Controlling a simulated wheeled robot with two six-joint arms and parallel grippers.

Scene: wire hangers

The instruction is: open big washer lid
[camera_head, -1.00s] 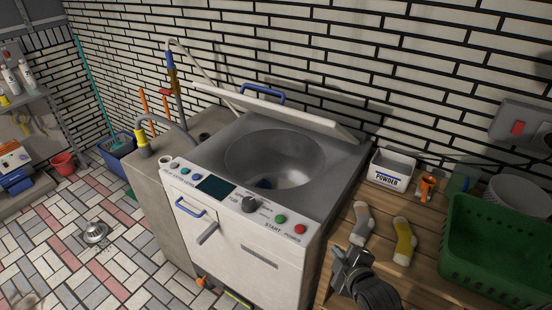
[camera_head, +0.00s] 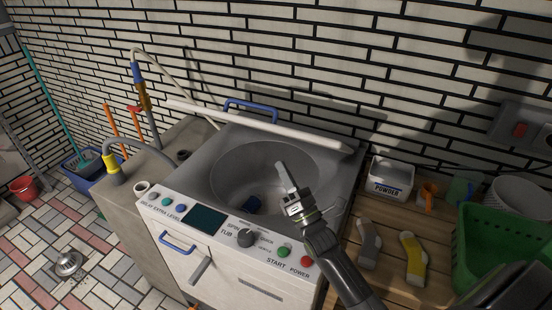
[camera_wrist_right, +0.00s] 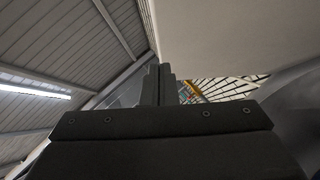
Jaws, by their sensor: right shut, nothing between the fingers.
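The big washer (camera_head: 225,262) is white with a grey top and a round open tub (camera_head: 228,175). Its lid (camera_head: 262,125) is raised at the back and shows nearly edge-on as a long white bar, with a blue handle (camera_head: 250,105) behind it. My right gripper (camera_head: 282,175) is shut and empty, in front of the tub's right side in the head view and pointing up toward the lid. Its closed fingers also show in the right wrist view (camera_wrist_right: 158,84), beside a large pale surface that looks like the lid's underside. My left gripper is out of view.
A tap and hose (camera_head: 142,85) stand left; the brick wall is close behind.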

